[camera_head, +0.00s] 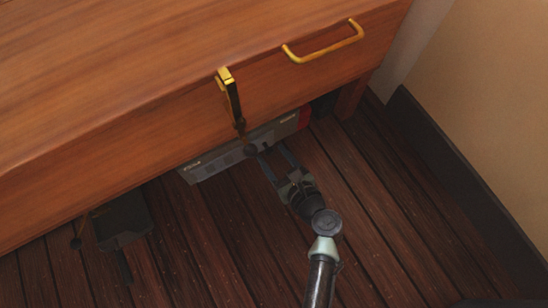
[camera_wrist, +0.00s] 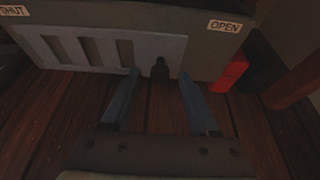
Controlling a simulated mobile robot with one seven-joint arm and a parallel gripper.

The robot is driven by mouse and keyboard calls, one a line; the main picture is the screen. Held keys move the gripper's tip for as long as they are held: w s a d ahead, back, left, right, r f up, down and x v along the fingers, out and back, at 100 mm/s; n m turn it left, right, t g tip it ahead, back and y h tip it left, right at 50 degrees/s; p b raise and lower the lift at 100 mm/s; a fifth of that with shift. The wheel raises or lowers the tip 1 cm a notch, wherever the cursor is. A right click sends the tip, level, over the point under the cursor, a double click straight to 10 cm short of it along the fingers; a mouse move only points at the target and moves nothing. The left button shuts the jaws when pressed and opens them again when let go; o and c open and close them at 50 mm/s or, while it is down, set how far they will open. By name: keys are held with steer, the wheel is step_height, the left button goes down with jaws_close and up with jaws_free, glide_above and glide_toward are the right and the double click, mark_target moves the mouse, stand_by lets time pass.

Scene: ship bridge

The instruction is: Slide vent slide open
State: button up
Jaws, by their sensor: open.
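The vent slide (camera_wrist: 88,50) is a pale grey slotted plate with a dark upright knob (camera_wrist: 160,68). It sits on a grey vent housing (camera_wrist: 200,50) labelled SHUT at the left end and OPEN at the right end. In the head view the housing (camera_head: 222,160) is low under the desk, and the knob (camera_head: 250,149) is small and dark. My gripper (camera_head: 272,152) is open and empty in front of the housing. In the wrist view its fingertips (camera_wrist: 160,77) are either side of the knob, which looks at or just beyond them; contact is not visible.
A wooden desk (camera_head: 120,110) overhangs the vent, with a brass drawer handle (camera_head: 325,46) and a brass latch-like part (camera_head: 230,95). A red block (camera_wrist: 230,73) is at the housing's right end, near a desk leg (camera_head: 350,98). Wooden floor (camera_head: 390,200) is clear at right.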

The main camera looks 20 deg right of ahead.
jaws_close()
stand_by(0.4)
stand_by(1.1)
